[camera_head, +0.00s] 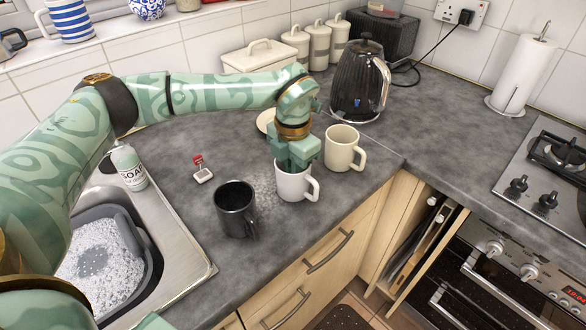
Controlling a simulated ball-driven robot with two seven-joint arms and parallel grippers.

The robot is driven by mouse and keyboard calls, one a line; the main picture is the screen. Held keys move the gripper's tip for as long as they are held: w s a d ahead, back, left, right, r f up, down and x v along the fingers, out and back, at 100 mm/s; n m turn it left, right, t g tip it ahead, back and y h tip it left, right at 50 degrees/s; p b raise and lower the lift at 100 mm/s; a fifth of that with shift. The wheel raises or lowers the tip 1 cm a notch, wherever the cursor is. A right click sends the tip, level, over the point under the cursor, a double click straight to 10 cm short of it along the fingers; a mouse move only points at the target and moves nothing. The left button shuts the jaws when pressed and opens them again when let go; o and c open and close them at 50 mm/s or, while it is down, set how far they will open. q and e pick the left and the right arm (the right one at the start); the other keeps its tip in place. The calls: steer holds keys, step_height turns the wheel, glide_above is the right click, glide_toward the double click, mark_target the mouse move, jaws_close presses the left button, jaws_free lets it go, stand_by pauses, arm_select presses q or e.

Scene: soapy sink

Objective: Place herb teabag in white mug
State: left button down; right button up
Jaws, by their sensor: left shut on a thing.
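The white mug (295,186) stands upright on the grey counter near its front edge, handle to the right. My left gripper (297,163) comes down from above at the mug's mouth. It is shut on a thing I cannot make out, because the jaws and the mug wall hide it. A small teabag with a red tag (202,170) lies on the counter to the left; I cannot tell its kind. I cannot make out my right gripper in this view.
A black mug (235,211) stands left of the white mug, and a cream mug (342,149) close behind it on the right. A kettle (361,85) and canisters (318,45) stand at the back. A soap bottle (129,166) stands by the sink (185,285) at left.

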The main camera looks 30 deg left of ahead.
arm_select(q)
steer(key=shift+f, duration=0.15)
steer(key=c, duration=1.8)
jaws_free()
step_height(320, 180, up, 12)
steer(key=p, duration=0.2)
steer(key=shift+r+p, duration=0.2)
steer(key=shift+p, duration=0.2)
